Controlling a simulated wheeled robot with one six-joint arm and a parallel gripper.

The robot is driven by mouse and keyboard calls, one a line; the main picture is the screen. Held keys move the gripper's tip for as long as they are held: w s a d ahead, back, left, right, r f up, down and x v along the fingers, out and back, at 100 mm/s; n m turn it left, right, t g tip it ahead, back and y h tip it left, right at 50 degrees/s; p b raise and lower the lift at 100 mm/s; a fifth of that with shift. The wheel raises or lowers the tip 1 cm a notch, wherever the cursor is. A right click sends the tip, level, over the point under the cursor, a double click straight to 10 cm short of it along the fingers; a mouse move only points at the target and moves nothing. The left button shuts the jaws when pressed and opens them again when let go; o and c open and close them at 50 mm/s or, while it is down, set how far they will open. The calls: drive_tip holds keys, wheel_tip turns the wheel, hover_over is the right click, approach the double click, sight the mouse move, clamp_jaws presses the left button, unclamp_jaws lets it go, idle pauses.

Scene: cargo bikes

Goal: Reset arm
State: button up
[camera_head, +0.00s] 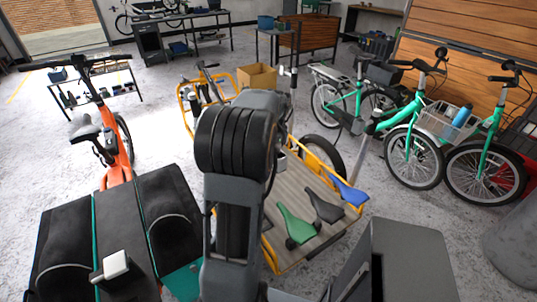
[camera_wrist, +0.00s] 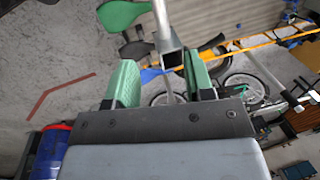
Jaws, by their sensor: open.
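My gripper (camera_wrist: 160,82) shows in the wrist view with its two green fingers spread wide apart. Nothing is clamped between them. The open square end of a grey metal tube (camera_wrist: 173,58) appears in the gap between the fingers; I cannot tell how far beyond them it lies. A green saddle (camera_wrist: 122,13) is at the top of the wrist view. In the head view my arm rises through the middle, and my gripper cannot be made out there.
A cargo bike's wooden deck (camera_head: 286,179) carries a green saddle (camera_head: 295,224), a black saddle (camera_head: 323,206) and a blue saddle (camera_head: 348,191). Green bikes (camera_head: 408,125) stand at right, an orange bike (camera_head: 119,149) at left. A cardboard box (camera_head: 257,77) sits behind. Floor at left is partly clear.

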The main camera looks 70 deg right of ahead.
drive_tip(key=shift+s+a+r, duration=0.1)
drive_tip(key=shift+r, duration=0.5)
idle(0.3)
